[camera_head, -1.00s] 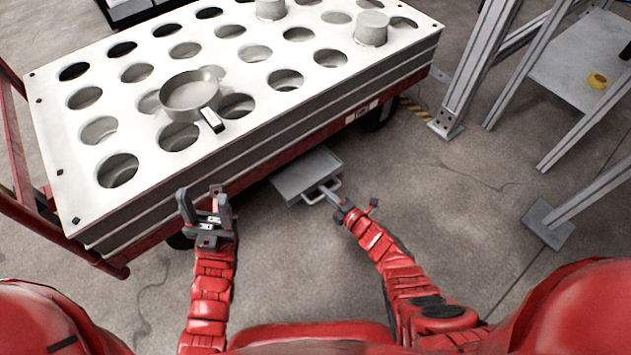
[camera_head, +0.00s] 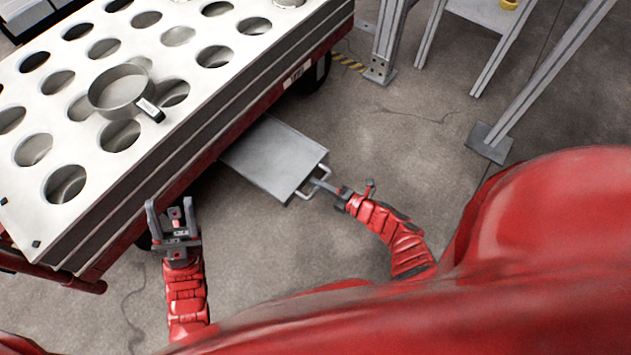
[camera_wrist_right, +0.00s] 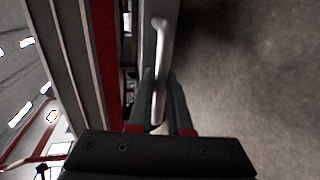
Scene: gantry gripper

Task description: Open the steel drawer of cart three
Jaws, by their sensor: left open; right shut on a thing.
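The steel drawer (camera_head: 272,157) sticks well out from under the red-framed cart (camera_head: 215,155). Its top is flat grey metal. Its bar handle (camera_head: 308,188) is on the outer edge. My right gripper (camera_head: 328,187) is shut on the handle. In the right wrist view the handle (camera_wrist_right: 160,70) runs between the two fingers of my right gripper (camera_wrist_right: 162,110). My left gripper (camera_head: 172,212) is open and empty, beside the cart's near side, left of the drawer. The label on the cart's rail is too small to read surely.
The cart's white top has rows of round holes, and a round pan (camera_head: 118,92) with a tagged handle stands on it. Grey metal frame legs (camera_head: 490,140) stand on the floor at the right. The concrete floor (camera_head: 400,130) between cart and frame is clear.

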